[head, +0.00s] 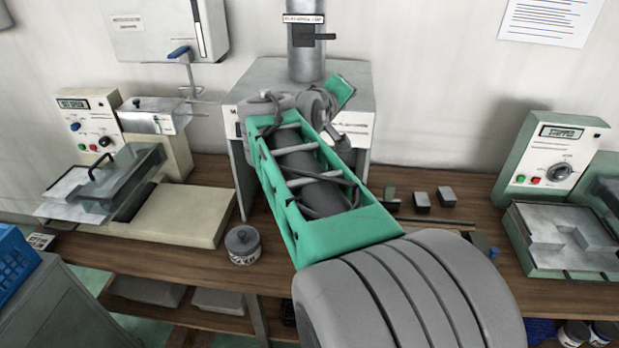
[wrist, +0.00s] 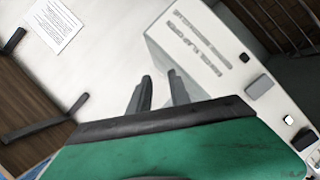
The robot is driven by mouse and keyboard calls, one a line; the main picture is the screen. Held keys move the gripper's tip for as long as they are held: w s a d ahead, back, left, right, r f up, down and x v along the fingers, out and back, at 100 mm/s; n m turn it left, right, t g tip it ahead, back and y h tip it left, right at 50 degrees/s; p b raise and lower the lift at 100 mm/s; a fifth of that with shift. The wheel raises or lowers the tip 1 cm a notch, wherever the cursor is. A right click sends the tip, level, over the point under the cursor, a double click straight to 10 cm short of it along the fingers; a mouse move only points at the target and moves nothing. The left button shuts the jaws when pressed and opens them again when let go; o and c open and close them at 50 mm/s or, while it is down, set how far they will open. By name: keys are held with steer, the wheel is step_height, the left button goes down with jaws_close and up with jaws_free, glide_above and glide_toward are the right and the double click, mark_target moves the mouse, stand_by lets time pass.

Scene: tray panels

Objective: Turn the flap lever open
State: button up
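The flap lever (head: 318,37) is a dark handle on the upright grey metal pipe (head: 306,65) at the top middle of the head view. It lies about level and points right from a dark block below a small label. In the wrist view the fingers of my gripper (wrist: 160,78) are dark, apart, with nothing between them. In the head view my green and grey arm reaches up towards the pipe's base; its end appears below the lever, and I cannot make out the fingertips there. I cannot identify the lever in the wrist view.
The pipe rises from a grey cabinet (head: 360,85), partly behind my arm. A machine with a clear cover (head: 130,175) stands left, and a pale green machine (head: 550,150) right. A lidded pot (head: 242,243) sits near the bench's front edge. A white labelled box (wrist: 200,45) shows in the wrist view.

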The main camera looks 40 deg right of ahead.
steer(key=a+f+m+y, duration=0.1)
steer(key=a+f+y, duration=0.2)
steer(key=a+f, duration=0.2)
steer(key=a+f+m+y+b, duration=0.1)
steer(key=a+f, duration=0.4)
steer(key=f, duration=0.6)
steer(key=shift+w+a+m+g+y, duration=0.25)
steer(key=shift+w+m+g+y, duration=0.2)
steer(key=shift+y, duration=0.75)
steer(key=shift+s+f, duration=0.1)
steer(key=shift+c, duration=0.4)
